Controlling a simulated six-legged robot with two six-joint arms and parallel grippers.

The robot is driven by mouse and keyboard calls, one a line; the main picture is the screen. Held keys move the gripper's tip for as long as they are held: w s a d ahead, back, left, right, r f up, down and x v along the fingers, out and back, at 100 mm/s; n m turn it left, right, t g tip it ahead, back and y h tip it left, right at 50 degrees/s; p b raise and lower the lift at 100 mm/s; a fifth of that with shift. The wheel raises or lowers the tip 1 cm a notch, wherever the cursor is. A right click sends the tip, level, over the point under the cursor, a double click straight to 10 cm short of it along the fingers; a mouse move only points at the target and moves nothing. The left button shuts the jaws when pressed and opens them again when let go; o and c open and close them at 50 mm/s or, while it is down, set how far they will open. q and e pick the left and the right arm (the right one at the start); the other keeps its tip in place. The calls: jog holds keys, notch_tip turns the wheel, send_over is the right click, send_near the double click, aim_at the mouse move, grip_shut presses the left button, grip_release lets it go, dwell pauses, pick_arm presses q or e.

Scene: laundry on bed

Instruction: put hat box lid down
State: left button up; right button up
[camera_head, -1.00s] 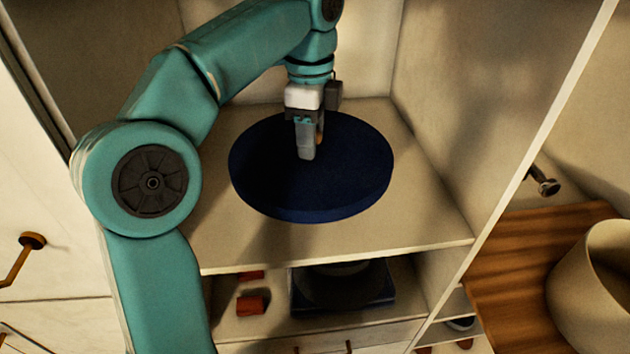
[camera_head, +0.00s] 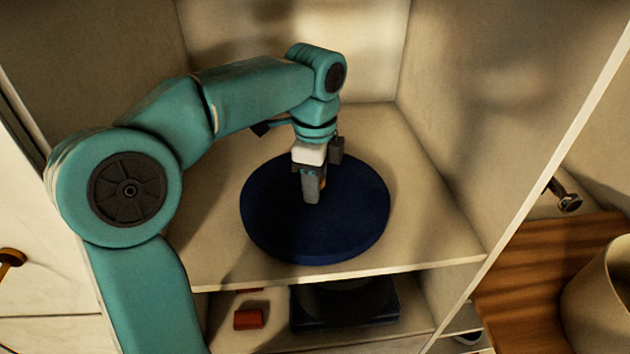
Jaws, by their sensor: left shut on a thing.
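The hat box lid (camera_head: 345,228) is a round, dark blue disc. It lies flat, or nearly so, at the upper shelf of the open cabinet; I cannot tell whether it touches the shelf. My left gripper (camera_head: 312,192) comes down from above at the middle of the lid and is shut on it; its fingertips hide the part they grip. My right gripper is not in view.
The cabinet shelf (camera_head: 430,225) has bare room around the lid, with walls at the back and sides. Below are a dark object (camera_head: 345,302) and small red items (camera_head: 248,319). A wooden surface (camera_head: 535,270) with a beige round container (camera_head: 605,300) stands at right.

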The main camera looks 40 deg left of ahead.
pick_arm(q)
jog(key=shift+s+a+f, duration=0.1)
jog(key=shift+a, duration=0.1)
jog(key=shift+w+d+f, duration=0.15)
jog(key=shift+w+d, duration=0.15)
jog(key=shift+w, duration=0.25)
jog(key=o, duration=0.9)
jog(key=shift+w+d, duration=0.1)
jog(key=shift+o, duration=0.9)
jog(key=shift+s, duration=0.25)
jog(key=shift+s+a, duration=0.25)
jog(key=shift+a, duration=0.1)
jog(key=shift+w+d, duration=0.1)
jog(key=shift+w, duration=0.1)
notch_tip(320, 180, up, 7)
jog(key=shift+s+f+p, duration=0.1)
jog(key=shift+p, duration=0.3)
jog(key=shift+w+d+r, duration=0.15)
jog(key=shift+w+r, duration=0.15)
jog(key=shift+r, duration=0.15)
jog(key=shift+s, duration=0.3)
jog(key=shift+w, duration=0.2)
